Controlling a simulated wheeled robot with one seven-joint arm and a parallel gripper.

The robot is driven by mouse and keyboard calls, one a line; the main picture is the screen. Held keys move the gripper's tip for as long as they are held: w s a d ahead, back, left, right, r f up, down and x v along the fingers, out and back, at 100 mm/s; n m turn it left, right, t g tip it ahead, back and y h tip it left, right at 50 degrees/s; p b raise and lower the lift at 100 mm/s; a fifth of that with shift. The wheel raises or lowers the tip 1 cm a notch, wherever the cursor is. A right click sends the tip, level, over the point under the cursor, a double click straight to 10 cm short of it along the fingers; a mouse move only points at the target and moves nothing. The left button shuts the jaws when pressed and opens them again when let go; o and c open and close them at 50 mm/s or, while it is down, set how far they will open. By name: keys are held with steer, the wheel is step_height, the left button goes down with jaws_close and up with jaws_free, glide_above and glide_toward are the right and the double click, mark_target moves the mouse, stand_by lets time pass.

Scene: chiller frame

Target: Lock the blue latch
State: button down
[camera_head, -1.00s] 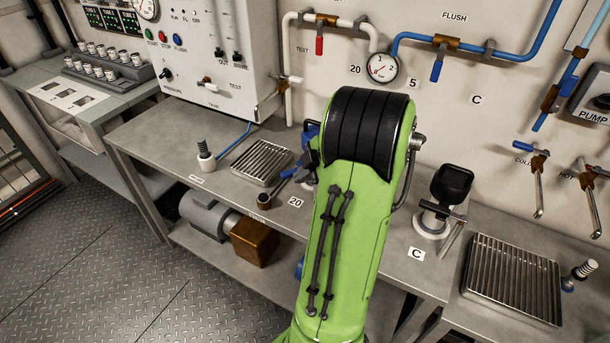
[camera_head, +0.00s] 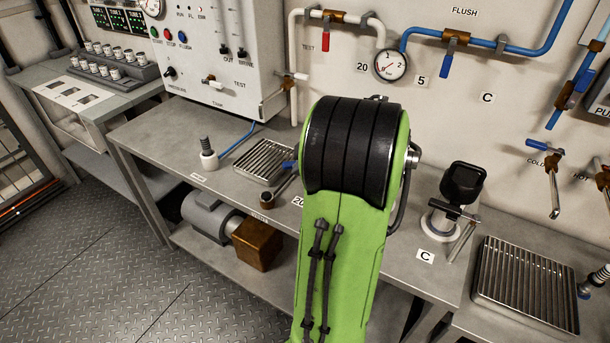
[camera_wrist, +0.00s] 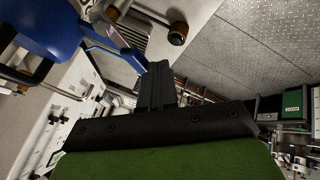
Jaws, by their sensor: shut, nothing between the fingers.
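A large blue body (camera_wrist: 45,25) fills the upper left of the wrist view. A blue lever-like part (camera_wrist: 132,57), likely the latch, reaches from near it towards my gripper (camera_wrist: 161,68). My gripper is shut and empty, its fingertips close to the end of the blue part; I cannot tell whether they touch. In the head view only a small blue piece (camera_head: 289,165) shows at the left edge of my green arm. My arm hides the rest of the blue fixture and my gripper there.
A drain grate (camera_head: 263,161) and a brown-ended handle (camera_head: 267,200) lie on the bench left of my arm. A black-topped fixture (camera_head: 462,182) and a larger grate tray (camera_head: 526,285) stand to the right. Pipes and a gauge (camera_head: 390,65) line the wall.

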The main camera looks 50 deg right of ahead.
steer(key=w+m+h+b, duration=0.1)
steer(key=m, duration=0.1)
steer(key=w+d+m+g+h+b, duration=0.1)
steer(key=m, duration=0.1)
steer(key=shift+w+h, duration=0.35)
steer(key=shift+h, duration=0.05)
steer(key=shift+w+d+m, duration=0.1)
steer(key=shift+d+m, duration=0.2)
steer(key=shift+m, duration=0.2)
steer(key=shift+w+d, duration=0.55)
steer(key=shift+d, duration=0.15)
steer(key=shift+d+r, duration=0.15)
steer(key=shift+r, duration=0.05)
steer(key=shift+w, duration=0.1)
